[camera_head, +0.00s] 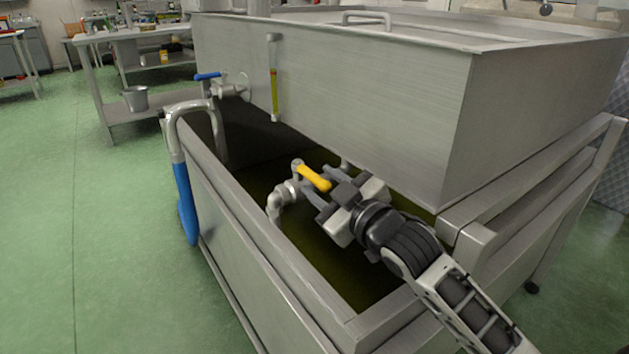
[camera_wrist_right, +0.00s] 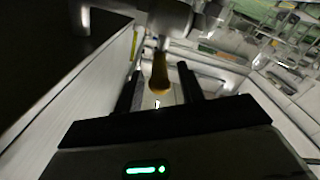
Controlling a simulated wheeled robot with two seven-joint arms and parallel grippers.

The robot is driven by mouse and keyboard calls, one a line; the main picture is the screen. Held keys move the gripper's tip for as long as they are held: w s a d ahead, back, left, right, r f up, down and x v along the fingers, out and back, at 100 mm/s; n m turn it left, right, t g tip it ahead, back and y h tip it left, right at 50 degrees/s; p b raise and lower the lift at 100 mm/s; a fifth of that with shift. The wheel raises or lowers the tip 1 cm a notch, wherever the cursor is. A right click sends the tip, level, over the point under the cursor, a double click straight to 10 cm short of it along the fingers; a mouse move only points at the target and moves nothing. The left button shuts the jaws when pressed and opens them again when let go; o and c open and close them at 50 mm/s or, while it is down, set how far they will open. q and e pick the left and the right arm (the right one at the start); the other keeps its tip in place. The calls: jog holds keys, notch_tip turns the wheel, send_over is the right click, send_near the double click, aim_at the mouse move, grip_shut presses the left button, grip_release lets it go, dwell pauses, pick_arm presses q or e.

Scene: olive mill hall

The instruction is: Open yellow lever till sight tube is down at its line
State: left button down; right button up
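The yellow lever (camera_head: 313,178) sits on a grey valve and spout (camera_head: 284,195) below the steel tank (camera_head: 350,100), above the open lower trough. My right gripper (camera_head: 322,188) reaches in from the lower right, with its fingers on either side of the lever. In the right wrist view the lever (camera_wrist_right: 160,76) lies between the two dark fingers (camera_wrist_right: 160,88), with gaps visible beside it. The sight tube (camera_head: 274,80) stands upright on the tank front. My left gripper is out of view.
The lower trough's rim (camera_head: 262,255) runs in front, with dark liquid inside. A blue-handled valve (camera_head: 208,76) and a bent pipe with a blue sleeve (camera_head: 185,203) are at the left. A bucket (camera_head: 136,98) stands on a shelf behind. Green floor is clear at left.

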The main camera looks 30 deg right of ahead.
aim_at(311, 175)
jog(key=shift+w+a, duration=0.15)
jog(key=shift+w, duration=0.6)
jog(key=shift+w+a, duration=0.1)
jog(key=shift+w, duration=0.6)
jog(key=shift+c, duration=0.3)
grip_shut()
